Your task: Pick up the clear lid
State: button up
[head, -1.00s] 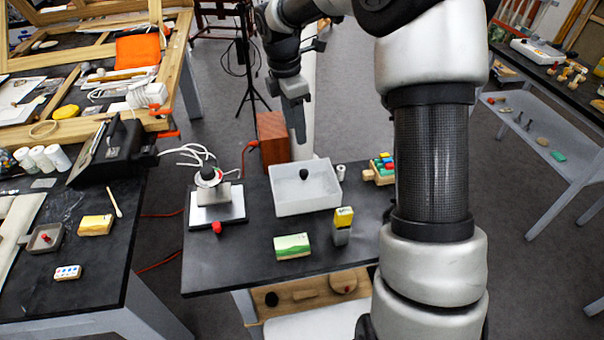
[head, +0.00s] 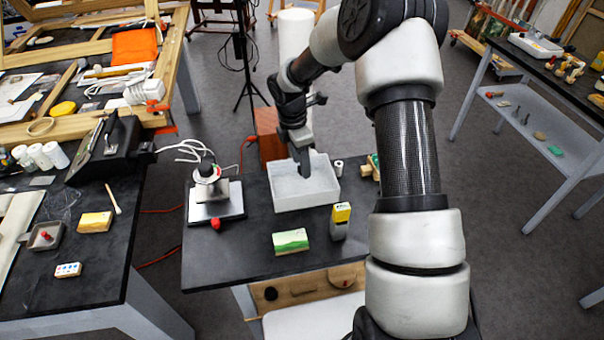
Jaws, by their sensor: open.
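A white box (head: 303,202) stands on the black table in the head view. The clear lid (head: 287,182) seems to lie over its top; its edges are hard to tell from the box. Its dark knob is hidden behind my gripper now. My gripper (head: 304,172) is open and points down at the middle of the box, around or just above where the knob is. I cannot tell whether the fingers touch the knob.
A device with a red knob (head: 215,222) stands left of the box. A green and white block (head: 290,241) and a yellow-topped grey item (head: 340,221) are in front. The table's front left is clear.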

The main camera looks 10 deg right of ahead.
jog(key=shift+f, duration=0.5)
grip_shut()
jog(key=shift+r, duration=0.1)
notch_tip(320, 180, up, 10)
